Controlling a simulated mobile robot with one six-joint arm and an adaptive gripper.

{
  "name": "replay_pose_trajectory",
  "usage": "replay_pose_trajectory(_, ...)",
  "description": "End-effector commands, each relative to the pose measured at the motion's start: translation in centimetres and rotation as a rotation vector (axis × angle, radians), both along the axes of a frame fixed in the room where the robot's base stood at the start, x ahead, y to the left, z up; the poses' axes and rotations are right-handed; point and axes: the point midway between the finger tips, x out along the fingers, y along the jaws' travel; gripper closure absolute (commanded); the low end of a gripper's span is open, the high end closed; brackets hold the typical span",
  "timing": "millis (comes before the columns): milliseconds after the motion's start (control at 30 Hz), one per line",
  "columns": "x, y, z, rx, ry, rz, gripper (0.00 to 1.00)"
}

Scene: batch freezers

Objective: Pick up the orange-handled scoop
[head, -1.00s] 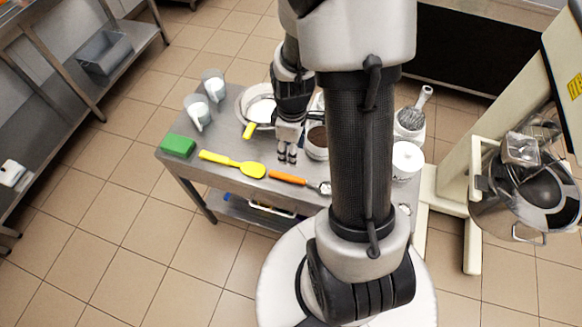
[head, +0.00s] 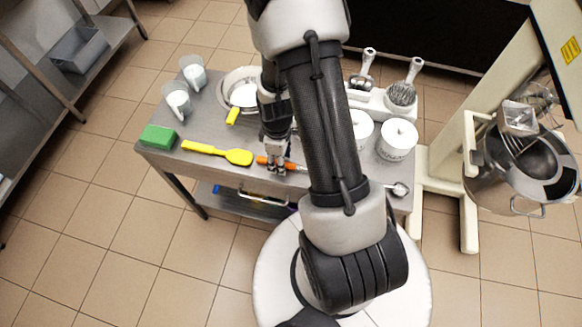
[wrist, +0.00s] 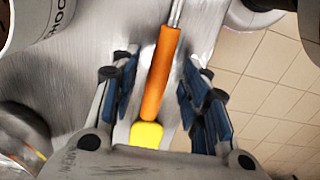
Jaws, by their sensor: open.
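The orange-handled scoop lies on the steel table; part of its orange handle (head: 291,165) shows in the head view, and my arm hides its other end. In the wrist view the handle (wrist: 161,75) runs lengthwise between my fingers, with a thin metal shaft at the top. My gripper (head: 275,172) is open over the handle, near its left end. In the wrist view my gripper (wrist: 158,88) has one blue-padded finger on each side of the handle, with visible gaps. I cannot tell how far the fingertips are above the table.
A yellow spatula (head: 218,152) lies just left of the handle; its yellow end (wrist: 147,134) is close to my fingers. A green sponge (head: 158,136), cups, a bowl (head: 228,92) and white tubs (head: 397,139) stand around. Another metal utensil (head: 398,189) lies right.

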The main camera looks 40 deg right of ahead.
Motion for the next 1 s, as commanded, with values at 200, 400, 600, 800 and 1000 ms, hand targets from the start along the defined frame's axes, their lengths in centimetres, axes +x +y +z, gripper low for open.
replay_pose_trajectory(200,0.04,-0.06,-1.02,-0.001,-0.002,0.0,0.58)
replay_pose_trajectory(400,0.02,-0.05,-0.98,0.0,-0.001,0.0,0.66)
replay_pose_trajectory(600,0.02,-0.05,-0.98,-0.001,-0.001,0.0,0.8)
replay_pose_trajectory(800,0.02,-0.04,-0.98,-0.001,-0.001,0.0,0.93)
replay_pose_trajectory(1000,0.02,-0.05,-0.98,-0.001,-0.001,0.0,1.0)
